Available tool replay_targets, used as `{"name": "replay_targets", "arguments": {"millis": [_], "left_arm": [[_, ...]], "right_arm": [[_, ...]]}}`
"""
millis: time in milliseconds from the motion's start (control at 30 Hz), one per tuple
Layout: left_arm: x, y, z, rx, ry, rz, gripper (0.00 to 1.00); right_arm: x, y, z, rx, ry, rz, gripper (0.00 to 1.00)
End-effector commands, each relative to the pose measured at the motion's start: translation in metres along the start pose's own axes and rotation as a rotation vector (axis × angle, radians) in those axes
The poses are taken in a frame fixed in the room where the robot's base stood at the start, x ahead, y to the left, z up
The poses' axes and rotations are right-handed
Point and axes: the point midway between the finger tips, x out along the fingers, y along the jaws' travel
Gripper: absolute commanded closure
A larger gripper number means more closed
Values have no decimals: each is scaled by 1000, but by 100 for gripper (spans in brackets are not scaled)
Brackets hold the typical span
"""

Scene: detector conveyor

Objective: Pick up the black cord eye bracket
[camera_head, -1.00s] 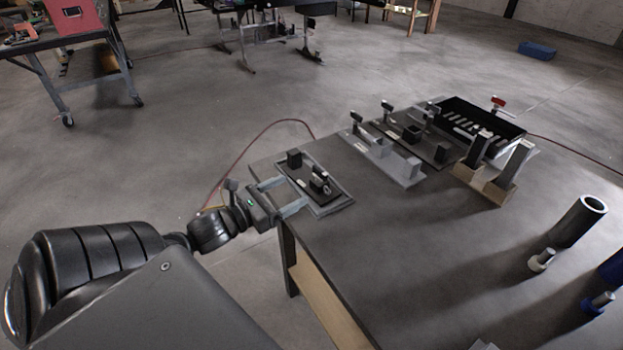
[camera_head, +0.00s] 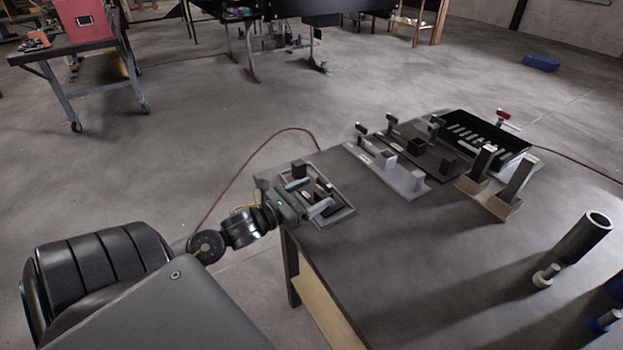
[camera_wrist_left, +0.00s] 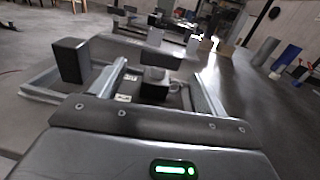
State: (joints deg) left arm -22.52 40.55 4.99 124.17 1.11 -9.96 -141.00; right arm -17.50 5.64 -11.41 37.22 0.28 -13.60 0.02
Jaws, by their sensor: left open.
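The black cord eye bracket (camera_wrist_left: 155,84) is a small dark block with a ring at its side. It sits in a grey-rimmed tray (camera_head: 347,212) at the table's near-left corner; in the head view it is small and partly hidden. My left gripper (camera_head: 317,193) is open low over the tray, with its pale fingers pointing across it. In the left wrist view, the fingers of the left gripper (camera_wrist_left: 164,72) lie on either side of the bracket, with gaps visible. I cannot tell their exact height against it. My right gripper is not in view.
A black upright block (camera_wrist_left: 70,60) stands in the tray, left of the left finger. Beyond are a light grey fixture plate (camera_head: 412,190), a dark plate (camera_head: 425,157) and a black bin (camera_head: 520,147). The front middle of the table (camera_head: 430,260) is clear.

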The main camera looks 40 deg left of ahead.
Motion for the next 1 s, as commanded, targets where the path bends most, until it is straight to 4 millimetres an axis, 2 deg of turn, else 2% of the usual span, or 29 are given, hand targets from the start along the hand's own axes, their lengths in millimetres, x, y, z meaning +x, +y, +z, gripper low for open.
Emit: {"name": "replay_targets", "arguments": {"millis": [100, 233, 333, 567, 1000], "left_arm": [[20, 2, 6, -1, -4, 0, 25], [36, 2, 3, -1, -3, 0, 25], [42, 1, 2, 0, -2, -1, 25], [42, 1, 1, 1, 0, -2, 25], [42, 1, 1, 0, -1, -2, 82]], "right_arm": [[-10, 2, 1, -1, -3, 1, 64], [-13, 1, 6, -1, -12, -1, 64], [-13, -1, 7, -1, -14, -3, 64], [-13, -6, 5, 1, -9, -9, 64], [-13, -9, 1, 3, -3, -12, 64]]}}
